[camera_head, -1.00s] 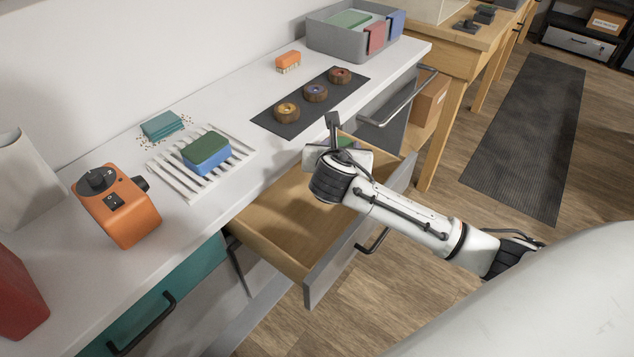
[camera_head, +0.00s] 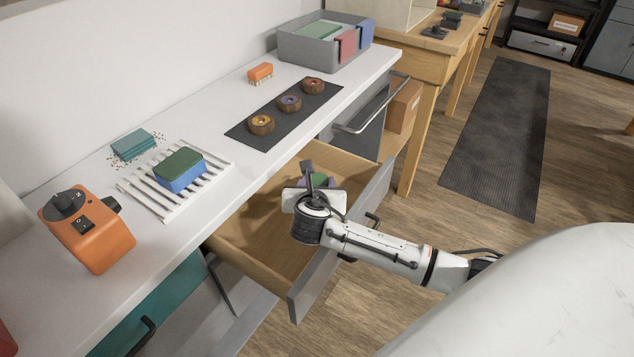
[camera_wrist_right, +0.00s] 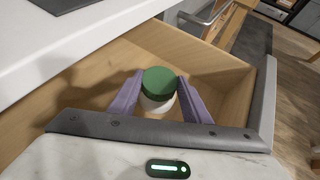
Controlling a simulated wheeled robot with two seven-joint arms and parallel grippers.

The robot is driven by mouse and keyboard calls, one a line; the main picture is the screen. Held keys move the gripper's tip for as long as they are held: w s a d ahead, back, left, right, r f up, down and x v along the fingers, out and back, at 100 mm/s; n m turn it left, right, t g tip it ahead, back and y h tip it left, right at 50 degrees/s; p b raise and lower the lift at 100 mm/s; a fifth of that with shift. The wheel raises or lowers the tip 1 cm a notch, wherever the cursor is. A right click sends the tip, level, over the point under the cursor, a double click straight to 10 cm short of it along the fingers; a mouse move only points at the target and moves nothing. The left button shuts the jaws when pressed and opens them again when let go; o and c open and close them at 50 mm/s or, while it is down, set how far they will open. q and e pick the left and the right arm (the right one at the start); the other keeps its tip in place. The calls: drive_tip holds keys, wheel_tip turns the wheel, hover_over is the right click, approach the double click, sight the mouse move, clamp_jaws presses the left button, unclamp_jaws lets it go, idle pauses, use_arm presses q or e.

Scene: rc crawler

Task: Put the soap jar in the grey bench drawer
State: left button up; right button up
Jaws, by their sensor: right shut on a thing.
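The soap jar (camera_wrist_right: 159,92), white with a green lid, is between the two purple fingers of my right gripper (camera_wrist_right: 157,98) in the right wrist view. The gripper is shut on it. In the head view the jar's green lid (camera_head: 318,180) shows partly behind my right gripper (camera_head: 312,185). The grey bench drawer (camera_head: 250,238) is pulled open, with a wooden inside and a grey front. The jar is over or inside the drawer near its right end; I cannot tell whether it touches the bottom. My left gripper is not in view.
On the white bench stand an orange device (camera_head: 87,229), a slatted rack (camera_head: 152,204) with a green and blue block (camera_head: 180,170), a dark mat (camera_head: 243,132) with three rings, an orange brush (camera_head: 260,73) and a grey bin (camera_head: 325,50). The drawer's left part is clear.

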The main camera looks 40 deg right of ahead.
drive_tip(key=o, duration=1.1)
drive_tip(key=shift+a+r, duration=0.15)
drive_tip(key=shift+r, duration=0.05)
drive_tip(key=p+v, duration=0.1)
drive_tip(key=v, duration=1)
drive_tip(key=shift+s+a+r+p, duration=0.15)
drive_tip(key=shift+s+p, duration=0.15)
drive_tip(key=shift+s, duration=0.05)
